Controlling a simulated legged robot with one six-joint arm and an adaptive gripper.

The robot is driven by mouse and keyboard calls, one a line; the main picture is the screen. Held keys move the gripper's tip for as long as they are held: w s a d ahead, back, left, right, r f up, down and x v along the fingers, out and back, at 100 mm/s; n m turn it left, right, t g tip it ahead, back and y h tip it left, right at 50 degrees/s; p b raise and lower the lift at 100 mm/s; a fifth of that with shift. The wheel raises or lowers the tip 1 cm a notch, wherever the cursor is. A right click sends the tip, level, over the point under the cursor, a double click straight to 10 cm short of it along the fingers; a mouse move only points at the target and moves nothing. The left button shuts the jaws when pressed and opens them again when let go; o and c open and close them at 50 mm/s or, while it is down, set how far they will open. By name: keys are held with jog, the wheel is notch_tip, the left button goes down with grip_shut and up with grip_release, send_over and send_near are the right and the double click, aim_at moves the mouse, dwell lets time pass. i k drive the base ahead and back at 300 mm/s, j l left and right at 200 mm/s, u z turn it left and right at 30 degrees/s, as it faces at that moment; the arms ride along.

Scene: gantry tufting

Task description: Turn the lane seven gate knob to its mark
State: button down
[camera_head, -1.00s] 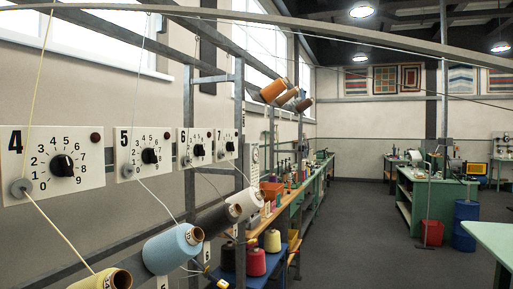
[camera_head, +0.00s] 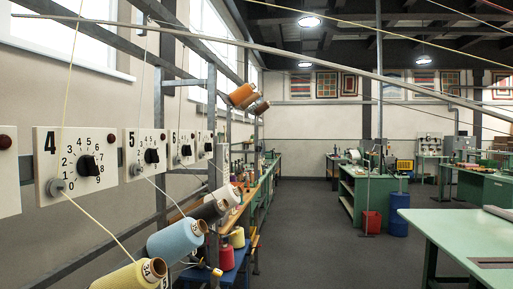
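The lane seven panel (camera_head: 205,146) is the farthest of the row of white dial panels on the left, seen at a steep angle. Its dark knob (camera_head: 208,147) is small; its pointer direction and any mark are too small to read. Nearer are the lane six knob (camera_head: 186,150), the lane five knob (camera_head: 152,156) and the lane four knob (camera_head: 88,166), each on a numbered panel. My gripper is not in view.
Yarn cones, yellow (camera_head: 133,275) and blue (camera_head: 177,240) among them, jut out below the panels. Thread lines and grey frame bars (camera_head: 160,150) cross the left side. A green table (camera_head: 470,240) stands at right. The dark floor (camera_head: 320,235) between is clear.

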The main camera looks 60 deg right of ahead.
aim_at(207, 146)
jog(key=j+z, duration=0.15)
jog(key=z, duration=0.25)
jog(key=j+z, duration=0.1)
jog(key=z, duration=0.3)
jog(key=k+j+z, duration=0.1)
jog(key=z, duration=0.25)
jog(key=k+j+z, duration=0.1)
jog(key=z, duration=0.3)
jog(key=i+l, duration=0.1)
jog(key=l, duration=0.45)
jog(key=i+l+u, duration=0.1)
jog(key=l, duration=0.5)
jog(key=i+l+u, duration=0.1)
jog(key=i+l, duration=0.25)
jog(key=i+l+u, duration=0.15)
jog(key=i+l, duration=0.15)
jog(key=l, duration=0.2)
jog(key=i+l+u, duration=0.1)
jog(key=i+l, duration=0.25)
jog(key=l, duration=0.1)
